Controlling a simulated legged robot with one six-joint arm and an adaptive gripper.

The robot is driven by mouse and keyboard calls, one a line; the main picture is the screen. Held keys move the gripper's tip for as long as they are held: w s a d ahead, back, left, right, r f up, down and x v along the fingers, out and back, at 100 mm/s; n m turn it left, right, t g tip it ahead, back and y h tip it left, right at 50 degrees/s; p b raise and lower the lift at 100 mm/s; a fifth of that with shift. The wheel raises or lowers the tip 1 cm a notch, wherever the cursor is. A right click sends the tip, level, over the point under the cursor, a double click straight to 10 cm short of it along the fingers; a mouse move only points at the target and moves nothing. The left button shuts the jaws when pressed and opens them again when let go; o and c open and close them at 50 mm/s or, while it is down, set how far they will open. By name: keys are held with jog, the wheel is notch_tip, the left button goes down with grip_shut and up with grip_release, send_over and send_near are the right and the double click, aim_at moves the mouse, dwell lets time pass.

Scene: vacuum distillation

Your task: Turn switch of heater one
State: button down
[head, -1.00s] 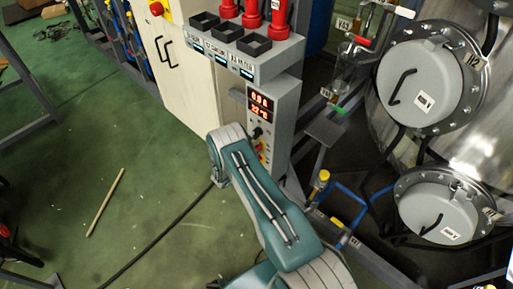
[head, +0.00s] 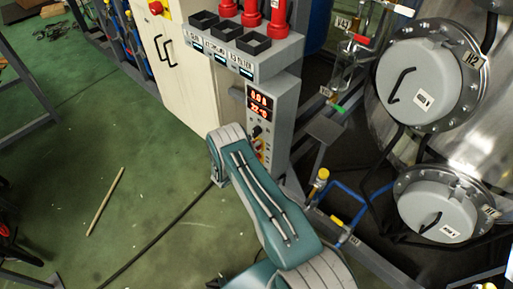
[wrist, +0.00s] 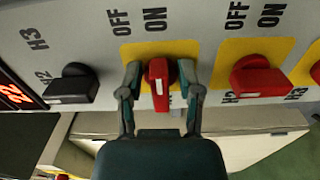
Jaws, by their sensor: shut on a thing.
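A red rotary switch (wrist: 158,90) on a yellow plate sits in the middle of the wrist view, under the words OFF and ON. Its handle stands upright in the picture, roughly in line with ON. The label below it is mostly hidden by my gripper. My gripper (wrist: 158,74) has one finger on each side of this switch and is shut on it. A second red switch (wrist: 258,82) on a yellow plate, labelled H2, is to the right with its handle lying nearly sideways. In the head view, my arm hides my gripper at the control panel (head: 283,125).
A black knob (wrist: 72,84) is left of the held switch, beside a red-lit display (wrist: 14,92). A third red switch is cut off at the right edge. Steel vessels with round hatches (head: 425,85) stand right of the panel, and a white cabinet (head: 180,65) stands left.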

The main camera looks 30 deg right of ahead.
jog(key=shift+s+f, duration=0.2)
jog(key=shift+f, duration=0.05)
jog(key=c, duration=0.6)
grip_release()
jog(key=shift+w+r, duration=0.1)
jog(key=shift+a, duration=0.1)
jog(key=v, duration=1.2)
